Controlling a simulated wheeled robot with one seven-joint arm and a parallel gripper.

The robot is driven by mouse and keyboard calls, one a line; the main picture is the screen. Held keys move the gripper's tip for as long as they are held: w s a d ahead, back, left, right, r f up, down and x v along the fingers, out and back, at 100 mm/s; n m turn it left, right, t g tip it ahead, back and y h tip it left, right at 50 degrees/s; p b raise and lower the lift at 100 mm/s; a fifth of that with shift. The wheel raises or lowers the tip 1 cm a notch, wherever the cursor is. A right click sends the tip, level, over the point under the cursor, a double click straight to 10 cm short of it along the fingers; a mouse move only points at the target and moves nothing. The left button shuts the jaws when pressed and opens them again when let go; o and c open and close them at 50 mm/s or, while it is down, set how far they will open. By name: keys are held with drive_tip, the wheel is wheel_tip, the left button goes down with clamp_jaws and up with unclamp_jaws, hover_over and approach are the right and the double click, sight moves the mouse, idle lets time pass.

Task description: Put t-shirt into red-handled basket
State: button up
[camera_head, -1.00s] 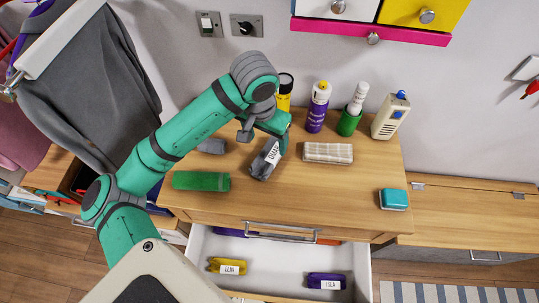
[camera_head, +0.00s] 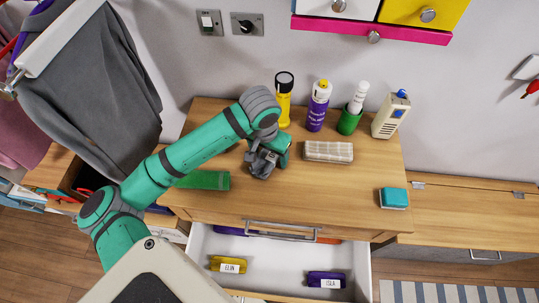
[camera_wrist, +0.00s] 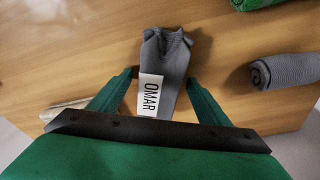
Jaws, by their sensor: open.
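A grey rolled cloth bundle with a white OMAR label (camera_wrist: 168,65) lies on the wooden top; I cannot tell whether it is the t-shirt. It also shows in the head view (camera_head: 262,163), partly covered by my gripper. My gripper (camera_wrist: 158,90) is open, with its two green fingers apart on either side of the bundle's labelled end. I cannot tell whether they touch it. Something red (camera_head: 84,191) shows in a dark container at the left; whether this is the red-handled basket is unclear.
On the top are a green roll (camera_head: 205,180), a plain grey roll (camera_wrist: 285,70), a beige striped cloth (camera_head: 328,151), a teal block (camera_head: 394,198) and several bottles at the back. An open drawer (camera_head: 362,262) below holds labelled yellow and purple bundles.

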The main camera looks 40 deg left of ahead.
sight(268, 153)
drive_tip(key=shift+c, duration=0.3)
drive_tip(key=c, duration=1.3)
drive_tip(key=shift+o, duration=0.2)
drive_tip(key=shift+r, duration=0.1)
drive_tip(key=shift+r, duration=0.45)
wheel_tip(268, 153, up, 3)
drive_tip(key=shift+s+f, duration=0.1)
drive_tip(key=shift+f, duration=0.1)
drive_tip(key=s+r, duration=0.4)
drive_tip(key=r, duration=0.1)
drive_tip(key=shift+s+a+r, duration=0.15)
drive_tip(key=shift+s+a, duration=0.2)
drive_tip(key=s+r, duration=0.4)
drive_tip(key=s, duration=0.5)
drive_tip(key=shift+a, duration=0.4)
